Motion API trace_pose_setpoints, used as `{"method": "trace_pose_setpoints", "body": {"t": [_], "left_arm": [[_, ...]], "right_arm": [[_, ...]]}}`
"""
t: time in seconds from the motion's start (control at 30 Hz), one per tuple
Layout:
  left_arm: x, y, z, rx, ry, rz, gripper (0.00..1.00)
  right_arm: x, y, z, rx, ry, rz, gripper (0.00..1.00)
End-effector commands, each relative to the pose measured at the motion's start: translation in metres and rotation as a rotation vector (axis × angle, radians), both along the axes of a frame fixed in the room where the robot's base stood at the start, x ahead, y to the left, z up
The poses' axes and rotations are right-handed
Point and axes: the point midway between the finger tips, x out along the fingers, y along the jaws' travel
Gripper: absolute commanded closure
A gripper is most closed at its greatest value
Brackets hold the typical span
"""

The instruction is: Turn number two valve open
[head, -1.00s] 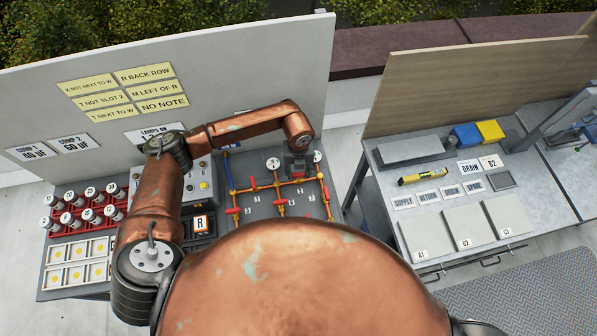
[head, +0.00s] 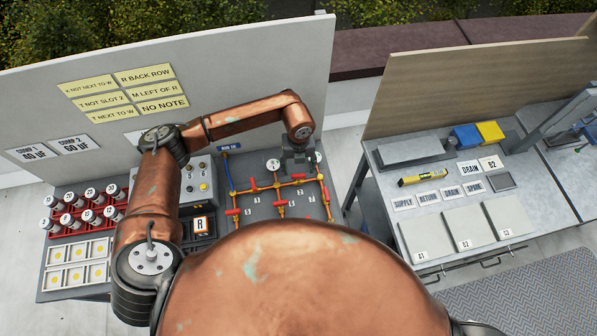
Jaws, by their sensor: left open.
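The valve board has orange pipes (head: 262,189) with several red valve handles. One red handle (head: 233,211) is at the lower left, one red handle (head: 281,204) is in the lower middle, and another red handle (head: 326,196) is on the right. Small number tags stand by the pipes, but I cannot read surely which valve is number two. My left gripper (head: 297,171) is open over the upper right part of the pipes, near a round white gauge (head: 273,165). The fingers are small and dark here, and I cannot tell whether they touch anything. My right gripper is out of view.
Red racks of white-topped cylinders (head: 74,219) and a tray of pale cells (head: 76,252) are at the left. A grey control box (head: 203,182) stands beside the pipes. A second bench (head: 390,160) with labels and a yellow level (head: 422,176) is at the right.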

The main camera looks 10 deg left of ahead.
Motion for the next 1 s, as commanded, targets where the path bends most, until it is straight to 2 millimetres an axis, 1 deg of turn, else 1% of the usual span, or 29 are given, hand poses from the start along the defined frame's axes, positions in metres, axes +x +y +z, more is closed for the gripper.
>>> {"method": "trace_pose_setpoints", "body": {"t": [0.03, 0.2, 0.3, 0.4, 0.57, 1.0], "left_arm": [[0.001, 0.000, 0.012, -0.001, -0.005, -0.001, 0.45], [0.001, 0.000, 0.046, 0.000, -0.003, -0.001, 0.45], [0.001, 0.000, 0.061, 0.000, -0.003, 0.000, 0.45], [0.001, 0.000, 0.071, 0.001, -0.003, 0.000, 0.45], [0.000, 0.000, 0.076, 0.000, -0.001, 0.000, 0.45], [0.000, 0.000, 0.076, 0.000, -0.001, 0.000, 0.45]], "right_arm": [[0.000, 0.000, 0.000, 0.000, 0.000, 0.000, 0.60], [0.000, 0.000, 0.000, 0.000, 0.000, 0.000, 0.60], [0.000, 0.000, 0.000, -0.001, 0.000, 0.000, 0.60], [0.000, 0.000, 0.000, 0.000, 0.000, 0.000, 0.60], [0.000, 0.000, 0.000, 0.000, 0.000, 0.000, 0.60], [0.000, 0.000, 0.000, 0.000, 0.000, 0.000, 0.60]]}}
